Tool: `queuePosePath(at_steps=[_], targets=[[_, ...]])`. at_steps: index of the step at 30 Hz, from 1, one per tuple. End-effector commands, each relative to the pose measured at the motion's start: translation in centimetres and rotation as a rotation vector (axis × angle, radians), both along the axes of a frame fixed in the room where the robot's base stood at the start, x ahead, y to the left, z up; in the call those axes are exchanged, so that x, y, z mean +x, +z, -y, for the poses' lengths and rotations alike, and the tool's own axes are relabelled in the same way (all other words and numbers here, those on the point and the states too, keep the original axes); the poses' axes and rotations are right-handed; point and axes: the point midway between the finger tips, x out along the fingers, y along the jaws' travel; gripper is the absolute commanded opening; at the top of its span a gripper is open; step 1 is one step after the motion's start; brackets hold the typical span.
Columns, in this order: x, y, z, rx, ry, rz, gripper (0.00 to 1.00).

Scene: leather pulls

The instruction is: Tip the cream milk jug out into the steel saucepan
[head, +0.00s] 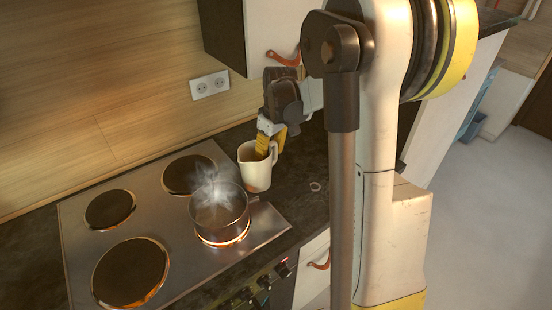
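The cream milk jug (252,177) is upright beside the back right of the steel saucepan, near the hob's right edge. I cannot tell whether it rests on the surface or is slightly raised. My gripper (270,147) points down at the jug's rim and handle, with its yellow fingers overlapping them. The far finger and any grip are too hidden to judge. The steel saucepan (222,222) stands on the glowing front right plate, with steam rising from it that veils its inside.
The steel hob (150,210) has several dark round plates; the front left one (131,273) also glows at its edge. A dark worktop (300,165) lies right of the jug. A wall cabinet with a leather pull (283,58) hangs above. A wall socket (210,86) is behind.

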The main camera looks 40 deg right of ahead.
Motion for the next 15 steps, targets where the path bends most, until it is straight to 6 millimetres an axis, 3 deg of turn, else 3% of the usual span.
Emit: queuePosePath(at_steps=[8, 15], targets=[[0.4, 0.8, -0.7, -0.081, 0.041, 0.022, 0.08], [0.1, 2.9, -2.0, -0.314, 0.044, 0.080, 0.08]])
